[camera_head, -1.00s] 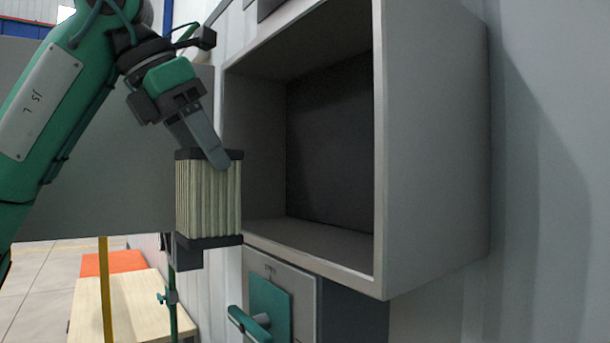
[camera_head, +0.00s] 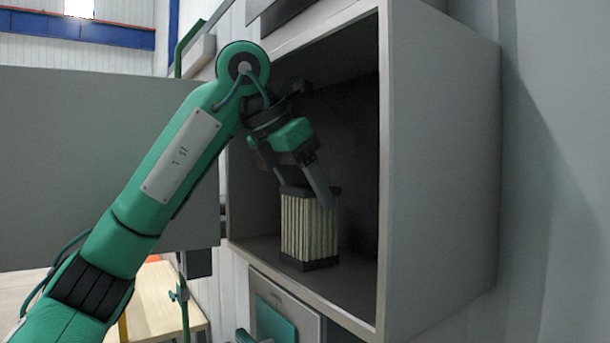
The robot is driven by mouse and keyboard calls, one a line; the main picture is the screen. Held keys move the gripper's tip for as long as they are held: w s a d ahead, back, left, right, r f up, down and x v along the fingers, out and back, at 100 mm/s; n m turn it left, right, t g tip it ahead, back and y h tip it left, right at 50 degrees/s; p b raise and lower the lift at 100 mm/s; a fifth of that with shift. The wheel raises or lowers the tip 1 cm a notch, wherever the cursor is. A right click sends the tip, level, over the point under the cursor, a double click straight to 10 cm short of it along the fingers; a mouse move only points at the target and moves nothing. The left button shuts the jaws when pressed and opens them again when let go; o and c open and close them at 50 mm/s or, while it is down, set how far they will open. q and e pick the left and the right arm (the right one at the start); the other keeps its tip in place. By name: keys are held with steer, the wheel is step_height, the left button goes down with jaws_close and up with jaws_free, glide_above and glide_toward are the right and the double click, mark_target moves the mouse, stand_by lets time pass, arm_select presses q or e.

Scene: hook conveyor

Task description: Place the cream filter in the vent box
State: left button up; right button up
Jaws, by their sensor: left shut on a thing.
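The cream filter (camera_head: 309,228), a pleated block with dark end caps, is upright inside the open grey vent box (camera_head: 440,165). Its lower cap is at or just above the box floor; I cannot tell whether it touches. My left gripper (camera_head: 318,190) reaches in through the box's open front and is shut on the filter's top. One finger shows on the near side; the other is hidden. My right gripper is not in view.
The box's open door (camera_head: 90,160) stands out to the left, behind my left arm. A wooden table (camera_head: 160,300) is at the lower left. A teal panel (camera_head: 275,322) sits below the box. Inside the box, there is free room right of the filter.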

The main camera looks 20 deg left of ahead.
arm_select(q)
steer(key=shift+s+a, duration=0.4)
steer(key=shift+f, duration=0.1)
steer(key=o, duration=1.1)
steer(key=shift+d, duration=0.15)
steer(key=shift+o, duration=1.3)
steer(key=shift+w+d, duration=0.1)
steer(key=shift+w, duration=0.1)
